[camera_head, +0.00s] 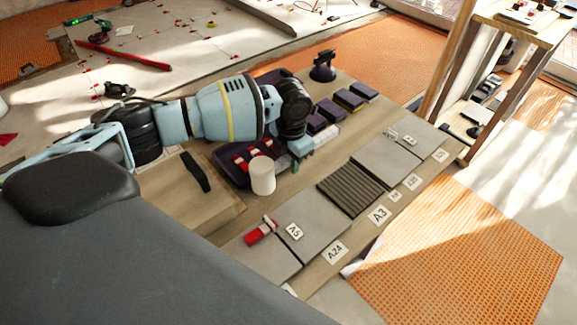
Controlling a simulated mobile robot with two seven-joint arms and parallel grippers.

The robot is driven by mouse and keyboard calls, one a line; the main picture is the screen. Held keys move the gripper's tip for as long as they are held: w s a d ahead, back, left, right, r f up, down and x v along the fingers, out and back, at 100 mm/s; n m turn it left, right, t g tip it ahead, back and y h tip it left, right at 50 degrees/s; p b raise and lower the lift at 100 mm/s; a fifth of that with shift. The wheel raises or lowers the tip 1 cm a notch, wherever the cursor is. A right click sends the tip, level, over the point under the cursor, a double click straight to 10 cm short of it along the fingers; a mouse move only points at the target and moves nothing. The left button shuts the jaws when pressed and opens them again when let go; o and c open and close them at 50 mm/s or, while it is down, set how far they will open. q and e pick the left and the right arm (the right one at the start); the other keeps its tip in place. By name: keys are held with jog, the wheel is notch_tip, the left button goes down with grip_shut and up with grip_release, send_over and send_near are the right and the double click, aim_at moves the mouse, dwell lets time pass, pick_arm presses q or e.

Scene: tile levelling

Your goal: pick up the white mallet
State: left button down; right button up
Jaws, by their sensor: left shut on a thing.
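The white mallet shows as a pale upright cylinder (262,176), its head, over the front edge of a dark tray on the wooden table. My left arm reaches in from the left, and my left gripper (298,156) points down just right of and behind the white head. The gripper is shut on the mallet, though the fingers are small and partly hidden, so the grip itself is not clear. My right gripper is not in view.
The dark tray (226,164) holds red-and-white pieces. Grey tiles (315,222), a ribbed dark tile (350,190) and label cards lie along the table's right side. Dark purple and yellow blocks (349,99) and a black suction cup (323,67) stand at the back.

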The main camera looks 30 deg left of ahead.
pick_arm(q)
notch_tip(320, 180, up, 6)
jog(key=shift+r, duration=0.2)
jog(key=s+d+r+m, duration=0.2)
jog(key=s+r+m, duration=0.3)
jog(key=m, duration=1.1)
jog(key=s+d+r+m, duration=0.3)
jog(key=s+r+m, duration=0.3)
jog(key=m, duration=1)
jog(key=s, duration=0.2)
jog(key=shift+s+d, duration=0.35)
jog(key=shift+s+f, duration=0.1)
